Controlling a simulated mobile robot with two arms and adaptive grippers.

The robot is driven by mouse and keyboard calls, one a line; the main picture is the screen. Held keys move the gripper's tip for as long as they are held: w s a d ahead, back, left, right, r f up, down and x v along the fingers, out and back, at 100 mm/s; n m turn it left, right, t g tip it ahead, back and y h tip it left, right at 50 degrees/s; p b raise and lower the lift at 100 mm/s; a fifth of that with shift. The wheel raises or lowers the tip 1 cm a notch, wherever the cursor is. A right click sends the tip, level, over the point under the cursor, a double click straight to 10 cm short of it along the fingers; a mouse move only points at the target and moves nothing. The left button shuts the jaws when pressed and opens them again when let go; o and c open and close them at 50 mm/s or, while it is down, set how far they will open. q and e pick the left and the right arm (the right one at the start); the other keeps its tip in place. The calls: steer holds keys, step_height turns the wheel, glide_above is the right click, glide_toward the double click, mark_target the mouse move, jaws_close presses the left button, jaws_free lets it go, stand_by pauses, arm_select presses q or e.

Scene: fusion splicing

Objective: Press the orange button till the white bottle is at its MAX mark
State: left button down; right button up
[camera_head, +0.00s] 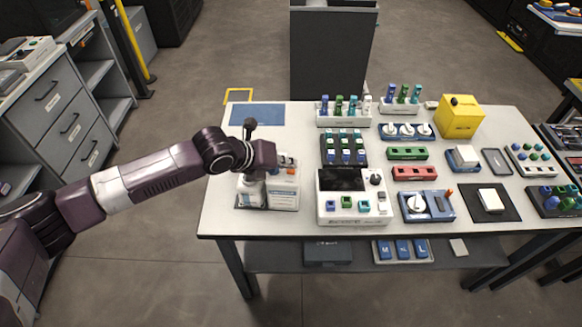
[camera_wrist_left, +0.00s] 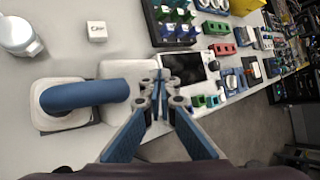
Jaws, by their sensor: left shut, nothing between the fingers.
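The white bottle (camera_head: 250,191) stands at the left front of the table, beside the white dispenser body (camera_head: 284,197). Its level and MAX mark are too small to read. In the left wrist view, a thick blue spout (camera_wrist_left: 85,94) runs left from the dispenser (camera_wrist_left: 120,70) over the bottle's squarish white top (camera_wrist_left: 62,122). My left gripper (camera_wrist_left: 162,78) is shut and empty, its tips over or beside the dispenser's right side; contact cannot be told. My right gripper is not in view.
To the right stands a white device with a dark screen (camera_head: 342,180). Behind it is a rack of green and blue connectors (camera_head: 345,149). A yellow box (camera_head: 461,117) stands farther right. A flat blue mat (camera_head: 257,114) lies at the back left, with nothing on it.

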mark_target(289, 171)
arm_select(q)
steer(key=shift+r, duration=0.45)
steer(key=shift+r, duration=0.1)
step_height(289, 171, up, 5)
steer(key=p, duration=0.4)
steer(key=shift+p, duration=0.35)
stand_by(0.4)
